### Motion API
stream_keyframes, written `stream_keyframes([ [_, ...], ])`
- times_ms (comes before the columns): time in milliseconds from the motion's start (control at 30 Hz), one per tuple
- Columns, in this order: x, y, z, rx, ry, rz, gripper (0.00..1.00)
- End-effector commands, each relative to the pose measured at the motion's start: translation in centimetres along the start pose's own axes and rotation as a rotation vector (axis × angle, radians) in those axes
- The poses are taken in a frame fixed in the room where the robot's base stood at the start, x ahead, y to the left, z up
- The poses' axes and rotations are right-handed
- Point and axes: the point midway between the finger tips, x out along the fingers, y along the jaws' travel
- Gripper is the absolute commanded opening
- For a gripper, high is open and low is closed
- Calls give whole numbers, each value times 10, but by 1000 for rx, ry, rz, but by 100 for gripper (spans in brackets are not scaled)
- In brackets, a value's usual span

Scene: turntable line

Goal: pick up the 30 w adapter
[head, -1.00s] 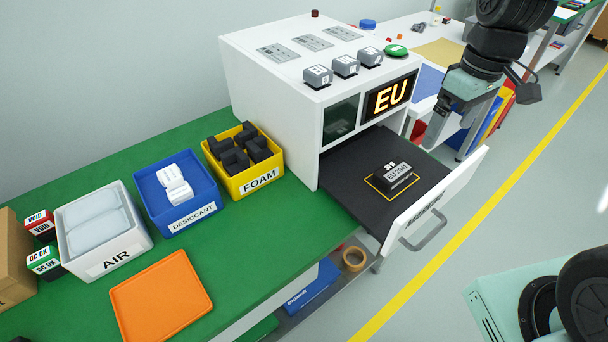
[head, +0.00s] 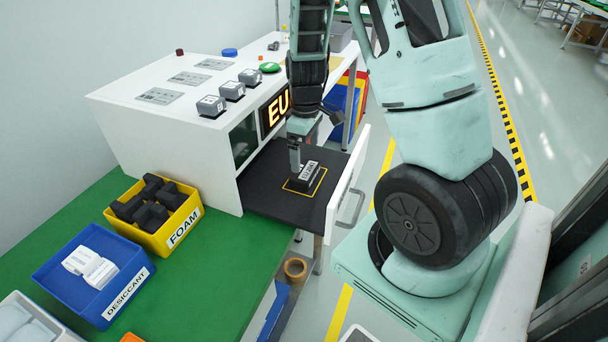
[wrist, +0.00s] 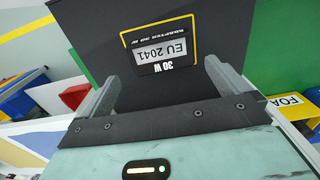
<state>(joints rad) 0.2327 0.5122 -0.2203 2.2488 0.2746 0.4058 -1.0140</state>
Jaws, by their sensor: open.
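The 30 W adapter (head: 308,175) is a small black block with a grey label. It lies inside a yellow outlined square on the black drawer floor (head: 268,195), pulled out under the lit EU sign. In the wrist view the adapter (wrist: 162,52) shows "30 W" and "EU 2041" upside down, ahead of the fingers. My gripper (head: 295,160) is above the drawer, close to the adapter's left side in the head view. In the wrist view my gripper (wrist: 162,88) is open and empty, its two fingers apart with the adapter beyond and between them.
The drawer's white front (head: 346,185) with its handle stands right of the adapter. The white cabinet (head: 150,120) rises behind and left. A yellow foam bin (head: 183,222) and a blue desiccant bin (head: 120,262) sit on the green bench (head: 215,262).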

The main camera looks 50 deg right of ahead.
Motion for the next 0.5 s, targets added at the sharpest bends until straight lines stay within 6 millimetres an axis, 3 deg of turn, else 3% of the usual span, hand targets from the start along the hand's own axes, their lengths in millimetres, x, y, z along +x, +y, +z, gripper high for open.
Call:
stream_keyframes([
  [267,22,-1,0,0,-2,-2,100],
  [500,57,-3,0,1,-1,-2,100],
])
